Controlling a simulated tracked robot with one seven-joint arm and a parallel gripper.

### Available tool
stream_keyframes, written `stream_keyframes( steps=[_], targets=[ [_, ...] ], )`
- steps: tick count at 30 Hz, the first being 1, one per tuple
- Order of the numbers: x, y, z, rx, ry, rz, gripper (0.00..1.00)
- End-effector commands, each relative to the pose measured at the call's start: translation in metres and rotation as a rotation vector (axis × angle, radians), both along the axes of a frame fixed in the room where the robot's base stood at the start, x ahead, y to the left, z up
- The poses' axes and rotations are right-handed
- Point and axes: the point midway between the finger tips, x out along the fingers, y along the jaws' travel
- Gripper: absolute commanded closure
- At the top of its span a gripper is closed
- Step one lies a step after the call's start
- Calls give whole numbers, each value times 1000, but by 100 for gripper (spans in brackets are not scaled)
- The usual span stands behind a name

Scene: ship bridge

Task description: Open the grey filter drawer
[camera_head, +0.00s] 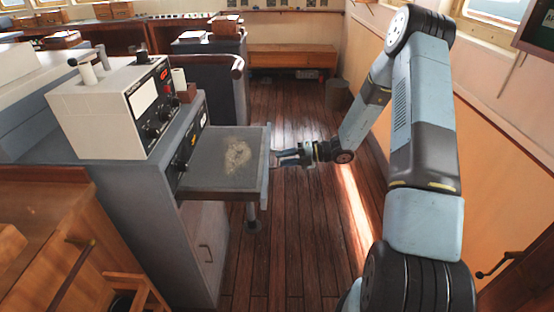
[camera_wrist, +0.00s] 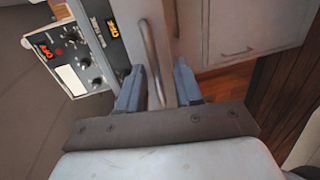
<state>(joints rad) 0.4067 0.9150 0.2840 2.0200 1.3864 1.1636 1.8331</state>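The grey filter drawer (camera_head: 225,180) stands pulled out of the grey console in the head view, with a pale dusty patch on its top surface. My gripper (camera_head: 280,156) is at the drawer's front face. In the wrist view, the drawer's bar handle (camera_wrist: 151,58) runs between the two fingers of my gripper (camera_wrist: 158,82). The fingers are apart, with gaps beside the bar, so the gripper looks open around the handle. The handle is hard to make out in the head view.
The console (camera_head: 150,220) carries a white instrument box (camera_head: 115,110) with knobs and a red display. A cupboard door (camera_head: 205,235) with its own handle is below the drawer. Wooden floor (camera_head: 300,240) is clear to the drawer's right. A bin (camera_head: 338,95) and a bench (camera_head: 292,58) stand further back.

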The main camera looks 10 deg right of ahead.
Motion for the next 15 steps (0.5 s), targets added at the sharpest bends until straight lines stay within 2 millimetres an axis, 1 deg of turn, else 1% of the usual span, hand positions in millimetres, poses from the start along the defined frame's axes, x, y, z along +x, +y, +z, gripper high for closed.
stream_keyframes(
  steps=[5,8,11,15],
  targets=[
    [-1,1,1,2,0,4,65],
    [-1,-3,2,3,-1,3,65],
    [-2,-14,4,3,-2,1,65],
    [-5,-38,9,2,-1,0,65]
  ],
)
